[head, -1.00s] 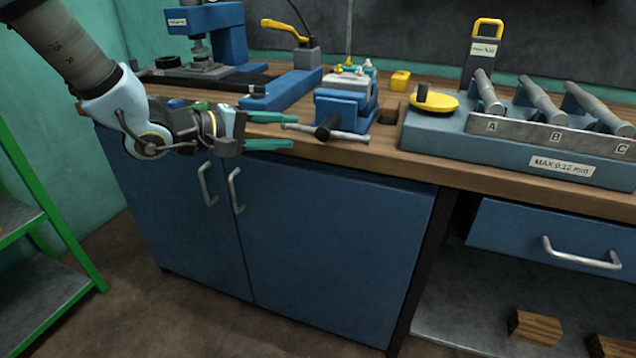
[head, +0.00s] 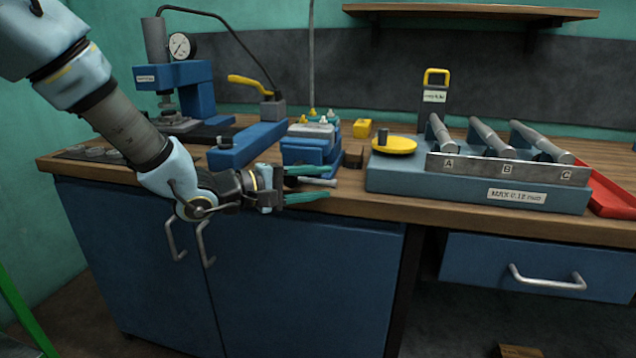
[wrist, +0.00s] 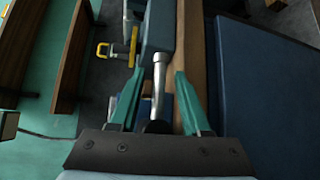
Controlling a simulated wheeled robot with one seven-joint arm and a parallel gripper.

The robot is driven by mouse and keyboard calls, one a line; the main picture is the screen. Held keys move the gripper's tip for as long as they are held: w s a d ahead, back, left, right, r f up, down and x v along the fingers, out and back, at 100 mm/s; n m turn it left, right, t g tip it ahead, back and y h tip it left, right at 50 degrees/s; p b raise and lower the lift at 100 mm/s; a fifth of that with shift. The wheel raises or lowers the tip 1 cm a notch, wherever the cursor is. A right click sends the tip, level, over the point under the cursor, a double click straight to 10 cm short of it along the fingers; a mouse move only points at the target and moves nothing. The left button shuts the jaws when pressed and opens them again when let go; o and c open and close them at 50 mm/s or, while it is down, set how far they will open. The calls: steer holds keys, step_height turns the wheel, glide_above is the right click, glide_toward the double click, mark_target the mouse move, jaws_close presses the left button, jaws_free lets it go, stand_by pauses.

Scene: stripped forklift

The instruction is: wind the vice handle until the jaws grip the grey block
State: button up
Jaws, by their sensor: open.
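The blue vice (head: 306,153) stands at the front of the bench, with a pale grey piece (head: 311,130) at its top. I cannot tell whether that is the grey block or whether the jaws touch it. The silver vice handle (head: 321,182) shows partly behind my gripper (head: 309,183). In the wrist view the handle (wrist: 158,82) runs lengthwise between the two green fingers of my gripper (wrist: 155,95), with space on both sides. A dark hub (wrist: 157,127) sits near the palm. My gripper is open, in front of the bench edge.
A blue-grey fixture (head: 470,192) with several rollers and a yellow disc (head: 394,145) stands to the right. A press (head: 182,85) and a pump with a yellow lever (head: 250,85) stand to the left. Cabinet doors (head: 290,270) lie below the bench.

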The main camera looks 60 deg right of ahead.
steer(key=shift+d, duration=0.1)
steer(key=shift+c, duration=0.3)
jaws_close()
stand_by(0.4)
